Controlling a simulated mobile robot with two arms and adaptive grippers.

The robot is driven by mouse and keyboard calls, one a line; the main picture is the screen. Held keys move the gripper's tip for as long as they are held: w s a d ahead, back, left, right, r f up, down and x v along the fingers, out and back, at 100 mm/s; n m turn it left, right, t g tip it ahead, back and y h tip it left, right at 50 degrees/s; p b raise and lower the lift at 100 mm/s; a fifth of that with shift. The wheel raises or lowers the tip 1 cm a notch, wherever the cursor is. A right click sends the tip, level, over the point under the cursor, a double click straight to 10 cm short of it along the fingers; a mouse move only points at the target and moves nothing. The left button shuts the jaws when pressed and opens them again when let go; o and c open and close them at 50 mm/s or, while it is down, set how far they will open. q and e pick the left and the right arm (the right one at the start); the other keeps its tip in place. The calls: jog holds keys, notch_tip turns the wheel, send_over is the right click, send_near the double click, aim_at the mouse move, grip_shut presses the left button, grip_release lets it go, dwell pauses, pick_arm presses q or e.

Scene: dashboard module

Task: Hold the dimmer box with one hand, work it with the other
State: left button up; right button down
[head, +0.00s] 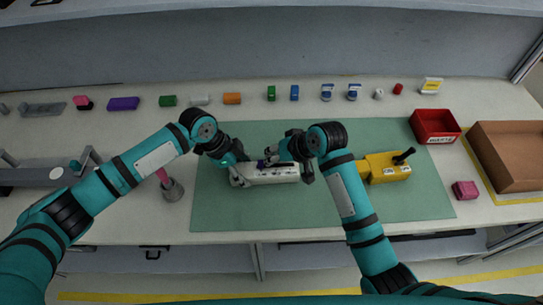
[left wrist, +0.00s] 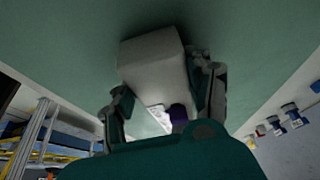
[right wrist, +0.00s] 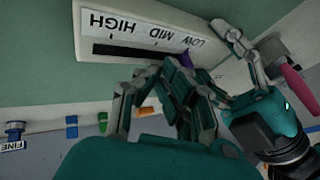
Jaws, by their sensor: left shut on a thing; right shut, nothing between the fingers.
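The dimmer box (head: 278,174) is a long white box lying on the green mat. In the right wrist view its face (right wrist: 84,34) has a dark slot and a label reading LOW, MID, HIGH. A purple knob (right wrist: 186,60) shows near the LOW end; it also shows in the left wrist view (left wrist: 179,115). My left gripper (head: 238,178) is shut on the left end of the box, a finger on each side. My right gripper (head: 276,160) is shut and empty, its fingertips close to the slot beside the knob; I cannot tell whether they touch it.
A yellow box (head: 378,166) with a black lever stands right of my right arm. A red bin (head: 434,138), a brown tray (head: 500,182) and a pink block (head: 465,190) are at the right. Small coloured blocks line the back. The green mat (head: 290,220) is clear in front.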

jog(key=d, duration=0.3)
jog(key=shift+w+d+f, duration=0.1)
jog(key=shift+d, duration=0.2)
jog(key=v, duration=1)
jog(key=shift+a, duration=0.15)
pick_arm(q)
jog(key=o, duration=1.6)
